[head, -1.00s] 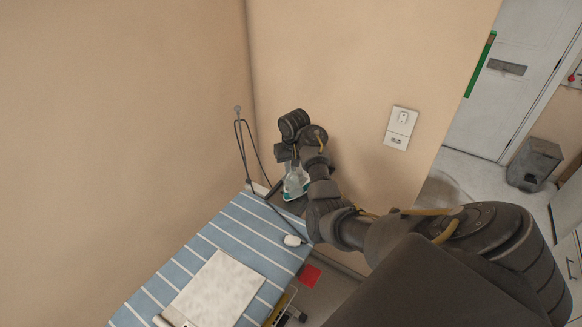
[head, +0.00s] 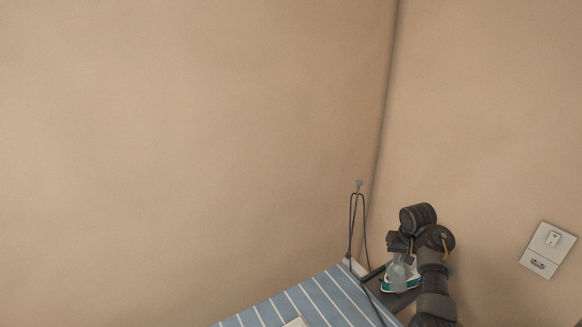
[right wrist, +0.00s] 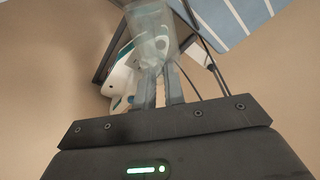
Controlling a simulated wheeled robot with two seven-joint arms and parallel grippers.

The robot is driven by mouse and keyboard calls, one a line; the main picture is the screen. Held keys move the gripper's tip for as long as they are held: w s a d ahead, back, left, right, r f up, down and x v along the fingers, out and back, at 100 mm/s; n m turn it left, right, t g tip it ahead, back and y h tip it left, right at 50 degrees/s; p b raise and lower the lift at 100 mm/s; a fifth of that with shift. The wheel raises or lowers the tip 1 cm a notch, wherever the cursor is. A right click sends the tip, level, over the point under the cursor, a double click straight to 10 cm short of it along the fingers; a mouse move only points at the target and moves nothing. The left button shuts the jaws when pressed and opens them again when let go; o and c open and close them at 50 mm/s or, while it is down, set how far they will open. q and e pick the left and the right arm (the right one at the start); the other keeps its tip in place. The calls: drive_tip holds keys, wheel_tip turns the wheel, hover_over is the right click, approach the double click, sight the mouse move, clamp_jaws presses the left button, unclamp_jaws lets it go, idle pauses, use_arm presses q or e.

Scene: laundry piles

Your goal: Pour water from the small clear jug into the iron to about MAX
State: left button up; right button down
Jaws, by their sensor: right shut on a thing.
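My right gripper (head: 399,256) is over the far end of the ironing board, shut on the small clear jug (head: 397,272). In the right wrist view the clear jug (right wrist: 152,38) sits between the grey fingers (right wrist: 160,76); its water level cannot be made out. The white and teal iron (head: 412,283) lies on the dark rest at the board's end, just behind and below the jug. In the right wrist view the iron (right wrist: 119,78) is partly hidden by the jug and fingers. Its filler opening and MAX mark cannot be made out. My left gripper is not in view.
The blue striped ironing board (head: 318,298) runs along the bottom. A thin cord holder (head: 358,186) with a dark cord stands at its far edge, left of my right gripper. Walls close in behind, with a socket plate (head: 547,250) at right.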

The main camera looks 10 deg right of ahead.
drive_tip(key=shift+s+a, duration=0.1)
drive_tip(key=shift+s, duration=0.05)
drive_tip(key=shift+w+d+r+g, duration=0.2)
drive_tip(key=shift+w+g, duration=0.1)
drive_tip(key=shift+w, duration=0.05)
drive_tip(key=shift+s+a+f, duration=0.1)
drive_tip(key=shift+s+f, duration=0.05)
drive_tip(key=shift+f, duration=0.1)
drive_tip(key=shift+s+a+f+t+h, duration=0.15)
drive_tip(key=shift+s+a+t+h, duration=0.05)
drive_tip(key=shift+s+t, duration=0.3)
drive_tip(key=shift+s+a+f+t+h, duration=0.1)
drive_tip(key=shift+s+a+t+h, duration=0.1)
drive_tip(key=shift+s+t, duration=0.3)
drive_tip(key=shift+w, duration=0.2)
drive_tip(key=shift+s+d+f, duration=0.1)
